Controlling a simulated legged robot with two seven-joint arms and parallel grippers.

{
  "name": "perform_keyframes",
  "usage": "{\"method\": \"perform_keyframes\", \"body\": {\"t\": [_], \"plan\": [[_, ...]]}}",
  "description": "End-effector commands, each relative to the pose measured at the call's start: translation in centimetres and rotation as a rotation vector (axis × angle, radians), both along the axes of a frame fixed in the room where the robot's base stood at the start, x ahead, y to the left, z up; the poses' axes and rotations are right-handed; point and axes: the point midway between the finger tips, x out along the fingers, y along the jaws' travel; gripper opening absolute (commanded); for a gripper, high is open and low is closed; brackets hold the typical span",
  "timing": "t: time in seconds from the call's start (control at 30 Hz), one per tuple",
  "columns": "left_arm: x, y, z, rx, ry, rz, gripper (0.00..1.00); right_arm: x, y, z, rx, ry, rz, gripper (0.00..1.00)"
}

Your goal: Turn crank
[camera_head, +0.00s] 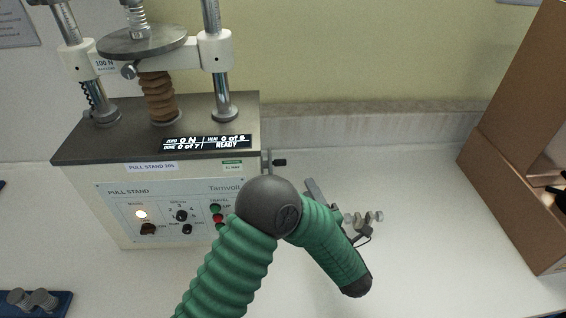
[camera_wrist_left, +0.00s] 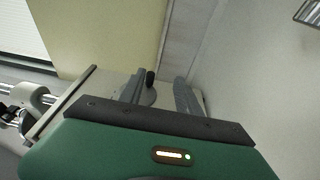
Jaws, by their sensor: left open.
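The crank sits on the right side of the pull stand (camera_head: 146,172). In the head view its black handle (camera_head: 280,162) sticks out to the right. In the left wrist view the black knob (camera_wrist_left: 150,77) and a grey round part (camera_wrist_left: 149,97) appear between the fingers. My left gripper (camera_wrist_left: 160,84) is open, one finger on each side of the knob in that picture. I cannot tell whether they touch. In the head view one grey finger of my left gripper (camera_head: 315,190) shows; my green arm hides most of the rest. My right gripper is not in view.
A brown box (camera_head: 520,130) stands at the right. A blue tray (camera_head: 62,304) with metal parts lies at the lower left. The white bench (camera_head: 420,190) is clear between arm and box.

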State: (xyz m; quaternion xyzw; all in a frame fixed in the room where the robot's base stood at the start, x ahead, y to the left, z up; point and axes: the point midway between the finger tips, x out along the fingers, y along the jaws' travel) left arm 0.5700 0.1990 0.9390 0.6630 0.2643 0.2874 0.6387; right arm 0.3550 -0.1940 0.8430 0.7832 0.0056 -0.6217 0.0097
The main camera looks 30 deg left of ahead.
Motion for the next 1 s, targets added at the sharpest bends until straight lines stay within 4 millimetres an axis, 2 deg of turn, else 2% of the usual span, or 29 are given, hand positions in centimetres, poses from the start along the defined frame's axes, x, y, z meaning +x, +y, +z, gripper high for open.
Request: {"method": "perform_keyframes", "body": {"t": [0.03, 0.1, 0.27, 0.8, 1.0], "plan": [[-1.1, 0.3, -0.6, -0.003, -0.041, 0.058, 0.4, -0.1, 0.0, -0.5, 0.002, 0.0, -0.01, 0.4], [-2.2, 0.8, -0.4, -0.001, -0.087, 0.115, 0.4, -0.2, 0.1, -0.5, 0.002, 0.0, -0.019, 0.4], [-2.1, 2.8, 0.0, -0.004, -0.108, 0.148, 0.4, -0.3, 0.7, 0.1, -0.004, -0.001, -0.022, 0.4], [5.5, 12.5, 1.7, 0.007, -0.109, 0.142, 0.4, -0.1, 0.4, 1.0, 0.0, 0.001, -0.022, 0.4], [7.0, 14.9, 1.8, 0.002, -0.107, 0.14, 0.4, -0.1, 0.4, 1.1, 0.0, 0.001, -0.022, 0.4]]}}
